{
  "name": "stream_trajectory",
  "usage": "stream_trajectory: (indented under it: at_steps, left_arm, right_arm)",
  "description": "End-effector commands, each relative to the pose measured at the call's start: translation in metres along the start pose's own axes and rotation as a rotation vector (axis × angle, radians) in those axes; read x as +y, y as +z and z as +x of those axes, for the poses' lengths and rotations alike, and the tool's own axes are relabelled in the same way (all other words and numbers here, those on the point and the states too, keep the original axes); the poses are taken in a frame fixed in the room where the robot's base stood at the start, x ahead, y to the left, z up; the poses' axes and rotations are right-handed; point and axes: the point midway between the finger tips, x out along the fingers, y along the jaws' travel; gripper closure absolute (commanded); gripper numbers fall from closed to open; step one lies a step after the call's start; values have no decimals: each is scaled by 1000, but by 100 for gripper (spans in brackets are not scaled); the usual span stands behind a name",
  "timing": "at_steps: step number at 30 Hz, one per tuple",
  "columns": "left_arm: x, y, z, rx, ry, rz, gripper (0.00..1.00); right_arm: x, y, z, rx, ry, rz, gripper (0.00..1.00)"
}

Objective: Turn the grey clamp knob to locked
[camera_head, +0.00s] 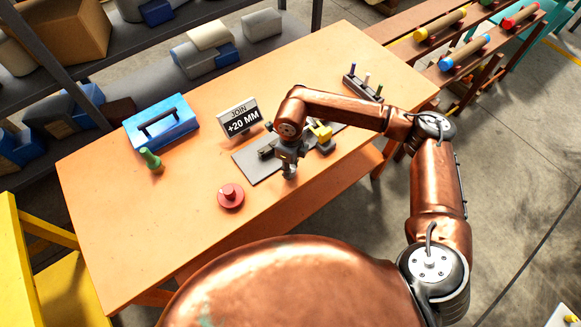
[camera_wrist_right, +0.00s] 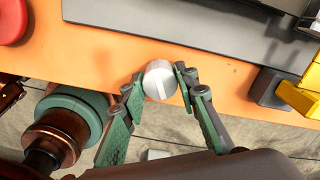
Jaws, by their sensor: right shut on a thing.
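The grey clamp knob (camera_wrist_right: 160,84) is round, with a pale line across its face, and shows in the right wrist view. My right gripper (camera_wrist_right: 160,76) has one finger on each side of the knob and is shut on it. In the head view my right gripper (camera_head: 290,172) is at the front edge of the dark grey plate (camera_head: 262,172) on the orange table, and the knob is mostly hidden by it. My left gripper is not in view. I cannot read any locked mark near the knob.
A red round button (camera_head: 231,195) stands left of the gripper. A sign reading "JOIN +20 MM" (camera_head: 240,119), a blue toolbox (camera_head: 161,124) and a green object (camera_head: 150,159) are farther back and left. A yellow part (camera_head: 321,131) sits close right. The table's left front is clear.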

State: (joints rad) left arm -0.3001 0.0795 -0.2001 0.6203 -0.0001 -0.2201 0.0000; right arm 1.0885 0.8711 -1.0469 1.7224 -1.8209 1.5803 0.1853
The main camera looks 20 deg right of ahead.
Motion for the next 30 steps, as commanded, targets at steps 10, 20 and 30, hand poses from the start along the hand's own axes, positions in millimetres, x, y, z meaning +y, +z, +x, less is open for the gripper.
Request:
stream_trajectory:
  at_steps: [10, 20, 30]
  left_arm:
    - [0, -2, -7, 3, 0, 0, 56]
    - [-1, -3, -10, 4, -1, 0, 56]
    - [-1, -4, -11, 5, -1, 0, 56]
  right_arm:
    - [0, 0, -1, 0, 0, 291, 96]
    - [0, 0, -1, -1, 0, 453, 96]
    - [0, 0, 0, -1, 0, 499, 96]
